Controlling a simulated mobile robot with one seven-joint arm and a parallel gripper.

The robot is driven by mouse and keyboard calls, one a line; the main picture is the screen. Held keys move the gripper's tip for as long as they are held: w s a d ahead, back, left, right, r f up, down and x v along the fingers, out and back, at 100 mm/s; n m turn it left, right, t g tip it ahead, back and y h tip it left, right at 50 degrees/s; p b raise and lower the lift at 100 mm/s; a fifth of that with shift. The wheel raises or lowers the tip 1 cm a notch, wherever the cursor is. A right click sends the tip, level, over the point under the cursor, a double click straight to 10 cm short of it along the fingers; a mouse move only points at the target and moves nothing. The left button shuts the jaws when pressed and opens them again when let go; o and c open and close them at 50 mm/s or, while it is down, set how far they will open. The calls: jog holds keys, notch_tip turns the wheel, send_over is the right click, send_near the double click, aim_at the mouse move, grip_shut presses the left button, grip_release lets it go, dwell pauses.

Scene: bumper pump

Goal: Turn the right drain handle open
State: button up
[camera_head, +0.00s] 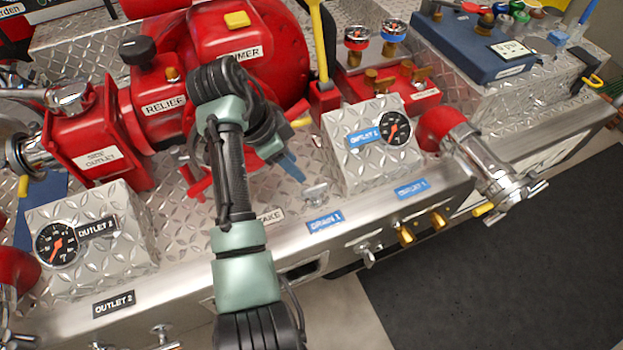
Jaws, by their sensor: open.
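The right drain handle (368,254) appears to be the small silver lever on the bumper's front face, just right of and below the blue "DRAIN 1" label (325,222). My gripper (291,168) has blue fingers and hangs over the diamond-plate deck, up and left of that handle and well apart from it. The gap between its fingers is hard to see from this angle. Nothing shows held in it. My forearm crosses the bumper edge to the left of the label and hides part of the front face there.
A gauge box marked "OUTLET 1" (372,152) stands on the deck right of my gripper. The red pump (240,60) is behind it. Two brass fittings (421,228) and a chrome outlet (490,170) lie right of the handle. The floor before the bumper is clear.

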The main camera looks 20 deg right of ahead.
aim_at(314, 187)
jog(key=x, duration=1)
jog(key=shift+d+f, duration=0.1)
jog(key=shift+f, duration=0.3)
grip_shut()
